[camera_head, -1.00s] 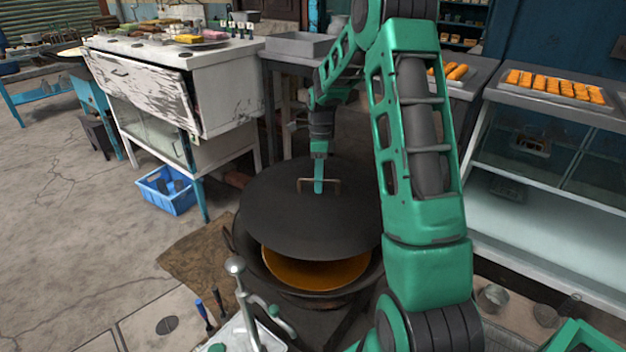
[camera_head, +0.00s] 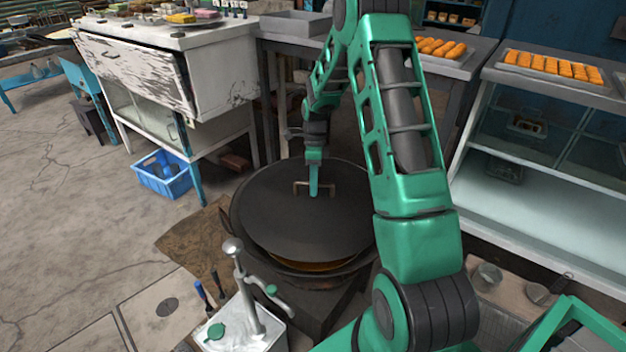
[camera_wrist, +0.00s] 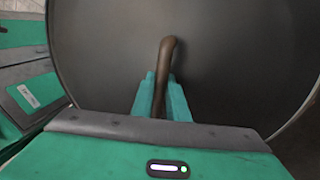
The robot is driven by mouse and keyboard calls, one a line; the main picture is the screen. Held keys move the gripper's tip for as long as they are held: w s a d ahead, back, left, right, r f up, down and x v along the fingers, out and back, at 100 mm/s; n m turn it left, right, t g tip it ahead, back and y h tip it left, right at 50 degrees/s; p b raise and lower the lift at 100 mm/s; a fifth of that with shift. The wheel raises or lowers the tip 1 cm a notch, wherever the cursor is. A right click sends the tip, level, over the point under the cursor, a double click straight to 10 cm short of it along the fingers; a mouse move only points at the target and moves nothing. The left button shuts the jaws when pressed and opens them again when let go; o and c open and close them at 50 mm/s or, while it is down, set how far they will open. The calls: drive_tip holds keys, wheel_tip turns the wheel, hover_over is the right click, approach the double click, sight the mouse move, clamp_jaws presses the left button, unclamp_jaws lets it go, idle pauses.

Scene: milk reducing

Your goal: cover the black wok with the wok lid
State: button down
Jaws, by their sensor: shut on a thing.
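The dark round wok lid (camera_head: 290,222) lies over most of the black wok (camera_head: 338,278) in the head view. A thin crescent of orange-brown liquid (camera_head: 312,266) shows at the near edge, between lid and wok rim. My gripper (camera_head: 314,190) is shut on the lid's handle (camera_head: 300,184) from above. In the wrist view the brown handle (camera_wrist: 166,60) stands between my green fingers (camera_wrist: 160,95), with the dark lid (camera_wrist: 240,60) filling the background. I cannot tell whether the lid touches the rim all round.
A white pump container (camera_head: 240,325) stands close to the wok's near left side. A blue crate (camera_head: 165,178) sits on the floor at left. A white cabinet (camera_head: 140,70) stands behind it. A glass-fronted counter (camera_head: 530,190) is at right.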

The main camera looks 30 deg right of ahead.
sight(314, 198)
drive_tip(key=shift+f, duration=2.9)
drive_tip(key=shift+f, duration=0.15)
drive_tip(key=c, duration=1.6)
unclamp_jaws()
drive_tip(key=shift+c, duration=0.2)
drive_tip(key=r, duration=0.3)
drive_tip(key=w+d+r, duration=0.1)
drive_tip(key=r, duration=0.3)
drive_tip(key=w+r, duration=0.1)
drive_tip(key=r, duration=0.2)
drive_tip(key=shift+d+r, duration=0.15)
drive_tip(key=shift+r, duration=0.1)
drive_tip(key=shift+s, duration=0.1)
